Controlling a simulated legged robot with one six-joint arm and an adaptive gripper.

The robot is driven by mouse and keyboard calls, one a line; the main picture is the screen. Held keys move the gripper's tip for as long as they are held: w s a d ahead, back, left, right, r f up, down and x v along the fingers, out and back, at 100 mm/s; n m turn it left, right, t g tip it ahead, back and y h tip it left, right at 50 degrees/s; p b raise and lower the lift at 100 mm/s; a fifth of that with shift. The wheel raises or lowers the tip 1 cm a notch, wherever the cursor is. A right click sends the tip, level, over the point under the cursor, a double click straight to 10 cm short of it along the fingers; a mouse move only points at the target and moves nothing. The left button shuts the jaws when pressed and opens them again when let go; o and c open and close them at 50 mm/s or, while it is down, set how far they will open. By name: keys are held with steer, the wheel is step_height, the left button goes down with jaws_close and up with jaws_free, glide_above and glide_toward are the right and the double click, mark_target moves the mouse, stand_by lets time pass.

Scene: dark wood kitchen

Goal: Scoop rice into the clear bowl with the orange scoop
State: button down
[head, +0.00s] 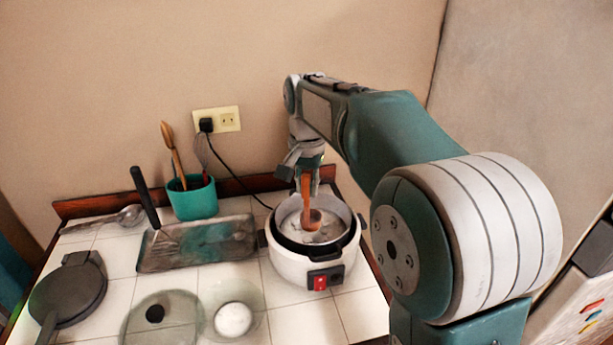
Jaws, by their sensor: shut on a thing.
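The orange scoop (306,192) hangs upright in my gripper (306,172), which is shut on its handle. The scoop's lower end is inside the white rice cooker (288,268), over its dark inner pot. Pale contents, likely rice, show around the scoop in the pot; whether the scoop holds any is too small to tell. The clear bowl (254,305) stands on the tiles in front and to the left of the cooker, with a round white mass (233,319) in it.
A glass lid (160,325) lies left of the bowl. A dark tray (190,252), a green utensil cup (192,200), a round black pan (68,295) and a metal ladle (130,215) fill the left side. A cord runs from the wall socket (228,119) behind the cooker.

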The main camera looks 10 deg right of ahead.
mark_target(307, 198)
steer(key=shift+f, duration=1.7)
steer(key=shift+w+d+f, duration=0.15)
steer(key=shift+f, duration=0.45)
steer(key=shift+w+d+f, duration=0.1)
steer(key=shift+w+f, duration=0.05)
steer(key=shift+f, duration=0.45)
steer(key=shift+w+d+f, duration=0.15)
steer(key=shift+f, duration=0.45)
steer(key=shift+w+d, duration=0.35)
steer(key=shift+w, duration=0.2)
step_height(307, 198, up, 15)
steer(key=s, duration=0.1)
steer(key=shift+a, duration=0.4)
steer(key=shift+s, duration=0.1)
